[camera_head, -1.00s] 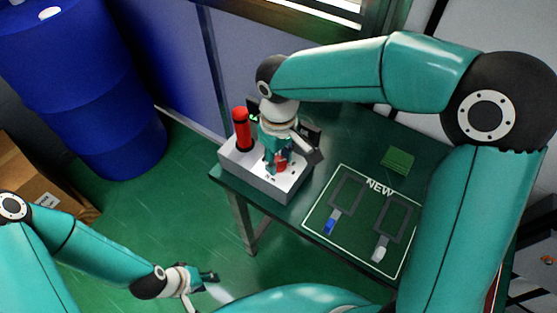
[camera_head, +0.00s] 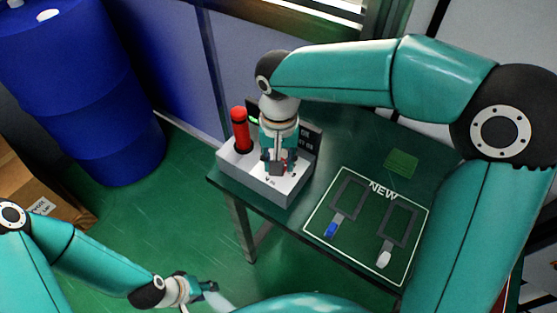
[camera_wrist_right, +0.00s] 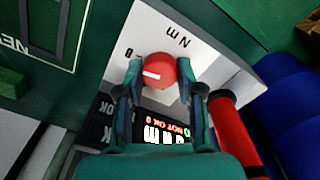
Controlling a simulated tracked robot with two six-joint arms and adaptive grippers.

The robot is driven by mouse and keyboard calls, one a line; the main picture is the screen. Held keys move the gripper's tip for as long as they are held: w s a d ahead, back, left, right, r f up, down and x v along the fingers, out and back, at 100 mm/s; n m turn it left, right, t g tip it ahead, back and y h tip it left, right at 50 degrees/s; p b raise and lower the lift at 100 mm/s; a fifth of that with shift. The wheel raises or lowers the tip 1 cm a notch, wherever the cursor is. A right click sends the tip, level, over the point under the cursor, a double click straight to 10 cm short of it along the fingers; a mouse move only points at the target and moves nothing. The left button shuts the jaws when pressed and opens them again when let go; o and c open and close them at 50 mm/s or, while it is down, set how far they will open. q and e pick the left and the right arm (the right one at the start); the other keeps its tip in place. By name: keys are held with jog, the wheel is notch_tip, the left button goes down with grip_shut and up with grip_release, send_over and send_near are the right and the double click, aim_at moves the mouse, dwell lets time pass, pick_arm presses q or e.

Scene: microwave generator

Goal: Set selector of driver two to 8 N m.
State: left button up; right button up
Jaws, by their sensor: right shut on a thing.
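The red selector knob (camera_wrist_right: 158,72) has a white line and sits on a white panel (camera_wrist_right: 205,65) printed "N m". In the right wrist view the line points left, slightly below a printed figure that looks like 8. My right gripper (camera_wrist_right: 158,82) has one finger on each side of the knob and is shut on it. In the head view the gripper comes down from above onto the white box (camera_head: 235,167) and mostly hides the knob. My left gripper (camera_head: 207,291) is low in the head view, away from the box, with its fingers apart and empty.
A red driver (camera_head: 240,130) stands upright on the box, left of my right gripper. A display (camera_wrist_right: 165,130) reads "NOT OK 0". The green table (camera_head: 345,150) carries a "NEW" outlined area with a blue piece (camera_head: 331,229) and a white piece (camera_head: 384,258). A blue barrel (camera_head: 85,90) stands left.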

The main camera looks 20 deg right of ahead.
jog(key=shift+w+r, duration=0.1)
dwell(0.4)
jog(key=o, duration=1.2)
jog(key=shift+c, duration=0.2)
notch_tip(320, 180, up, 12)
